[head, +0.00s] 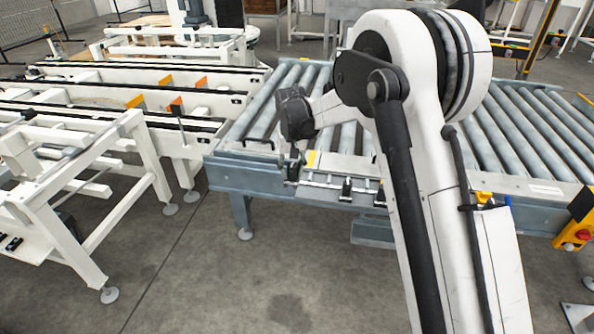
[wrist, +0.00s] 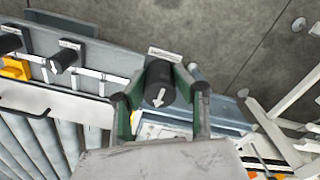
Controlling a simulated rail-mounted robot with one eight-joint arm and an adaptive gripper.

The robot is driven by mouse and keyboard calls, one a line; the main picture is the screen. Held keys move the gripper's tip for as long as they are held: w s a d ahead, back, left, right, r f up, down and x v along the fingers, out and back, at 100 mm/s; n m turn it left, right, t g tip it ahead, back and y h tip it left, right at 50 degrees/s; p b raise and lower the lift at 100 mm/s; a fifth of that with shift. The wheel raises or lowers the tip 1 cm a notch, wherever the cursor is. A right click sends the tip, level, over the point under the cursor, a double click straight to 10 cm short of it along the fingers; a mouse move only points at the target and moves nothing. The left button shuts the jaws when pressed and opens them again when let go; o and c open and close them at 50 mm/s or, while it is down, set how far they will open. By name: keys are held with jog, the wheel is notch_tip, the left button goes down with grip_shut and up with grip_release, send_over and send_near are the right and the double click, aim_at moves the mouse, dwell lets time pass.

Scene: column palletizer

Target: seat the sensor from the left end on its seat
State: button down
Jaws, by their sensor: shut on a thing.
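In the wrist view a black cylindrical sensor (wrist: 158,84) with a white arrow stands between the green-lined fingers of my gripper (wrist: 160,96), which is shut on it. A small white label plate (wrist: 166,54) shows just beyond it. I cannot tell whether the sensor touches the conveyor's side. In the head view my gripper (head: 293,168) is at the left part of the conveyor's front edge, small and dark, and the held sensor is not clear there. Two other black sensors, one nearer (wrist: 64,60) and one farther (wrist: 10,43), stand along the rail with white labels beside them.
The roller conveyor (head: 225,170) lies under and behind my arm. A thin rail with small fittings (head: 346,188) runs along its front. White conveyor frames (head: 140,150) with orange blocks stand at the left. The floor (head: 270,270) in front is clear.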

jog(key=w+d+p, duration=0.1)
jog(key=w+d, duration=0.5)
jog(key=d, duration=0.5)
jog(key=w+d+p, duration=0.1)
jog(key=w+d, duration=0.4)
jog(key=d, duration=0.5)
notch_tip(320, 180, down, 6)
jog(key=b, duration=0.3)
jog(key=shift+w+f, duration=0.15)
jog(key=shift+f, duration=0.05)
jog(key=shift+f+b, duration=0.6)
jog(key=shift+f, duration=0.15)
jog(key=shift+f, duration=0.15)
jog(key=shift+f+b, duration=0.35)
jog(key=shift+b, duration=0.1)
jog(key=shift+f+b, duration=0.4)
jog(key=shift+f, duration=0.25)
dwell(0.5)
jog(key=c, duration=1.3)
grip_release()
